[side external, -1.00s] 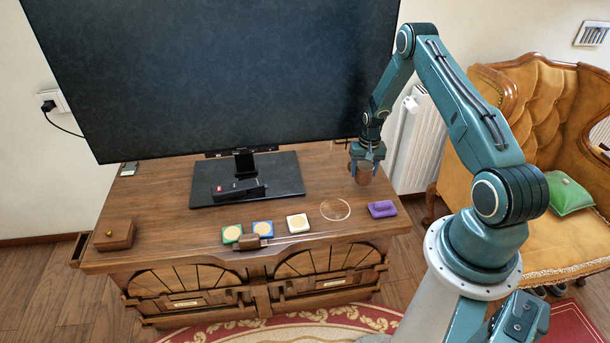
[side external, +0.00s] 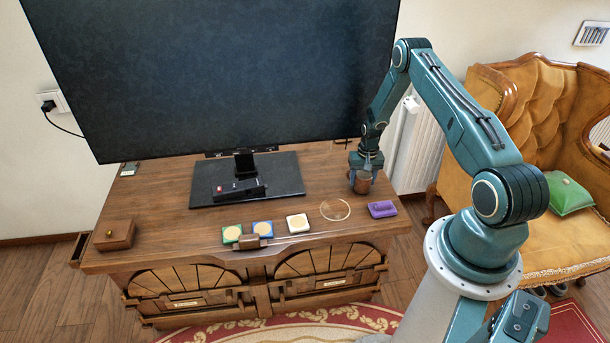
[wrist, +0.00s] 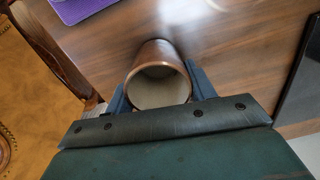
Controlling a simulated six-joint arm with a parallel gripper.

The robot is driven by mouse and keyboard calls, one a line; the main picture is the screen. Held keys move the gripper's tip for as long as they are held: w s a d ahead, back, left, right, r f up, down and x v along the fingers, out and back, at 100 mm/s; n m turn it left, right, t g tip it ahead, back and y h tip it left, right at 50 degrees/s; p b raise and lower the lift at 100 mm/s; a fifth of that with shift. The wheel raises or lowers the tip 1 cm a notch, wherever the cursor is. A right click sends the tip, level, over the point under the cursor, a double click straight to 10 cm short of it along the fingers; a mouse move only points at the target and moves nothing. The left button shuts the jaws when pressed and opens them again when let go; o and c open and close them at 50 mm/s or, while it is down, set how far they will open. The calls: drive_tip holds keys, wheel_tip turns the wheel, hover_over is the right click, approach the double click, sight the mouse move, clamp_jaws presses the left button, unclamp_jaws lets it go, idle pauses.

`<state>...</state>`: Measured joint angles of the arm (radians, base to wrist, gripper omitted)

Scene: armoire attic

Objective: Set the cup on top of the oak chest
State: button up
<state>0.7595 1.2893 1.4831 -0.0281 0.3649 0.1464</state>
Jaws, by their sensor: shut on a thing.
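A brown cup (side external: 362,184) with a pale inside is held between the fingers of my gripper (side external: 362,177), at the right back of the oak chest (side external: 150,195). In the wrist view the cup (wrist: 158,82) shows its open mouth towards the camera, with a blue finger of my gripper (wrist: 160,90) on each side. The cup is over the chest's wooden top, at or very close to it. I cannot tell whether its base touches, as the fingers hide part of it.
A large television (side external: 220,80) stands on the chest, left of my gripper. A thin clear ring or disc (side external: 335,209), a purple block (side external: 382,209), a white tile (side external: 298,223), blue and green tiles and a small wooden box (side external: 114,235) also rest there. An armchair (side external: 545,110) stands right.

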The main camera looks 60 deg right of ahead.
drive_tip(key=shift+f, duration=0.1)
drive_tip(key=o, duration=1.1)
drive_tip(key=shift+s+d+r, duration=0.1)
drive_tip(key=shift+s+r, duration=0.05)
drive_tip(key=shift+r, duration=5.95)
